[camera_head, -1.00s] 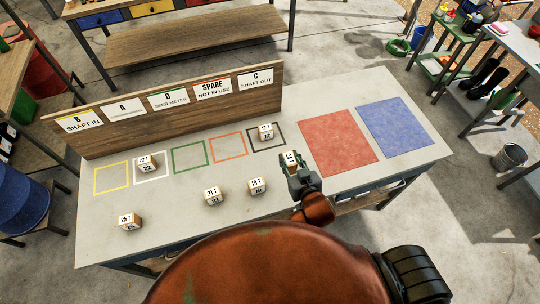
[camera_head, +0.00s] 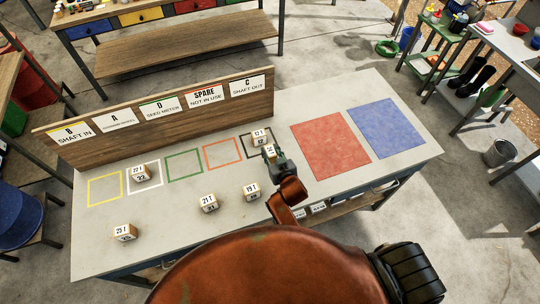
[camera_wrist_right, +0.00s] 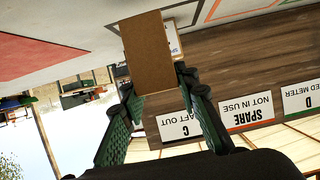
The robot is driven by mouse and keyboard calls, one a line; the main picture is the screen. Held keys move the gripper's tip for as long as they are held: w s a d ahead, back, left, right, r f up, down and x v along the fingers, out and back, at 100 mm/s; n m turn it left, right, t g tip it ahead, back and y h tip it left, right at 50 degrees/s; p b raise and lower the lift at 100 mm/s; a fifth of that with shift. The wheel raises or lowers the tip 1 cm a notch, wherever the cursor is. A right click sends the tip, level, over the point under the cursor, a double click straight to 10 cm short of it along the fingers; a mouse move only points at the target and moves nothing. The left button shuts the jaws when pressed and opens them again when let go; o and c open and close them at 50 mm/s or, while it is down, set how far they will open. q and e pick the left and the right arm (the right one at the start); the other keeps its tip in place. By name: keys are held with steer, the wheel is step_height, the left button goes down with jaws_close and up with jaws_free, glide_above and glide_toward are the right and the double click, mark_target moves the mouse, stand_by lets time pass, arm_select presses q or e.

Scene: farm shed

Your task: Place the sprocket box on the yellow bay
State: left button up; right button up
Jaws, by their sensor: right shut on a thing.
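My right gripper (camera_head: 274,161) is shut on a small box (camera_head: 270,150) with a white label too small to read. It holds the box just in front of the 12T box (camera_head: 260,137) at the black bay. In the right wrist view the held box shows as a brown block (camera_wrist_right: 147,55) between the green fingers (camera_wrist_right: 158,108). The yellow bay (camera_head: 105,190) is an empty outline at the table's left end, below the SHAFT IN sign (camera_head: 74,134). My left gripper is not in view.
The 22T box (camera_head: 140,173) sits in the white bay. The 21T (camera_head: 209,203), 19T (camera_head: 251,192) and 25T (camera_head: 125,233) boxes stand nearer the front. The green (camera_head: 184,163) and orange (camera_head: 222,153) bays are empty. A wooden sign board (camera_head: 170,117) stands behind the bays.

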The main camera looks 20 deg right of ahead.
steer(key=shift+w+f, duration=0.15)
steer(key=shift+f, duration=0.75)
steer(key=shift+w+f, duration=0.1)
steer(key=shift+f, duration=0.75)
steer(key=shift+f, duration=0.15)
steer(key=o, duration=1.2)
steer(key=shift+o, duration=0.2)
